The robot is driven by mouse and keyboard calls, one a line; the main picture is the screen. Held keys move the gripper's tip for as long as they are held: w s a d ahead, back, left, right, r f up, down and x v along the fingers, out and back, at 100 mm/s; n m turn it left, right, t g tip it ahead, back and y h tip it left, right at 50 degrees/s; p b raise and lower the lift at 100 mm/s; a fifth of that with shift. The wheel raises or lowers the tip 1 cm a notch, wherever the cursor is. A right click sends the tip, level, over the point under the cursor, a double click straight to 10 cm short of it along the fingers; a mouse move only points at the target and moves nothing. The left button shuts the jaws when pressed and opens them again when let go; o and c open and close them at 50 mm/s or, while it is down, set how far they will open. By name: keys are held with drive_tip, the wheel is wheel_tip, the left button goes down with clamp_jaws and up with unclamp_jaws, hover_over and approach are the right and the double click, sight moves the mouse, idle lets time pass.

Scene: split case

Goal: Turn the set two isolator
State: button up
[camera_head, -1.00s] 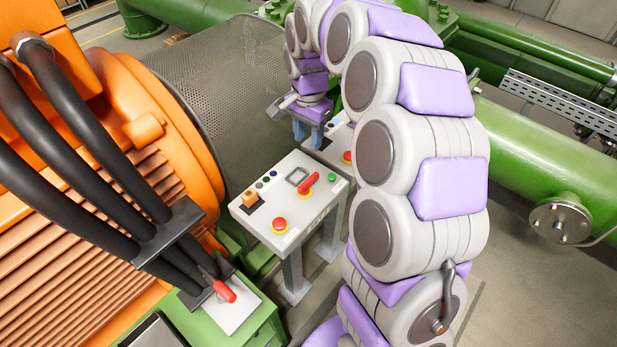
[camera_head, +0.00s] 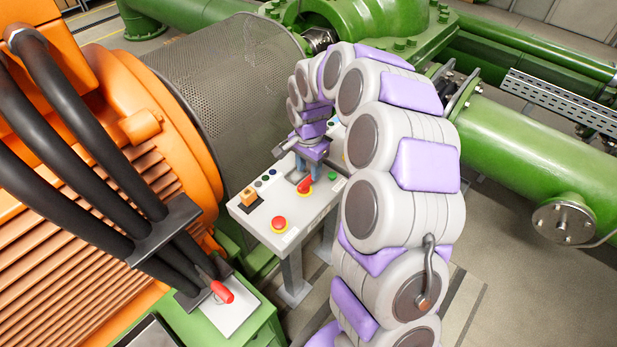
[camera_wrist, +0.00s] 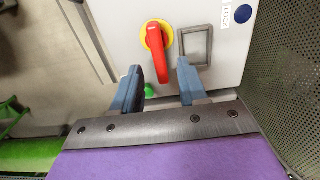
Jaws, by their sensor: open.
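A red isolator handle on a yellow round base (camera_head: 304,185) sits on the top of the near grey control console (camera_head: 256,212). In the wrist view the red handle (camera_wrist: 158,55) points down the picture, its lower end between my finger tips. My gripper (camera_head: 303,168) is open over this console, fingers pointing down; it also shows in the wrist view (camera_wrist: 159,70). No grip on the handle is visible, and whether a finger touches it I cannot tell. I cannot read any set number on the console.
The console also carries a red emergency button (camera_head: 279,223), a green button (camera_head: 332,176) and an orange switch (camera_head: 249,196). A mesh guard (camera_head: 225,85) stands close behind. My arm mostly hides a second console.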

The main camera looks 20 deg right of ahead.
sight(309, 178)
drive_tip(key=shift+f, duration=1.9)
clamp_jaws()
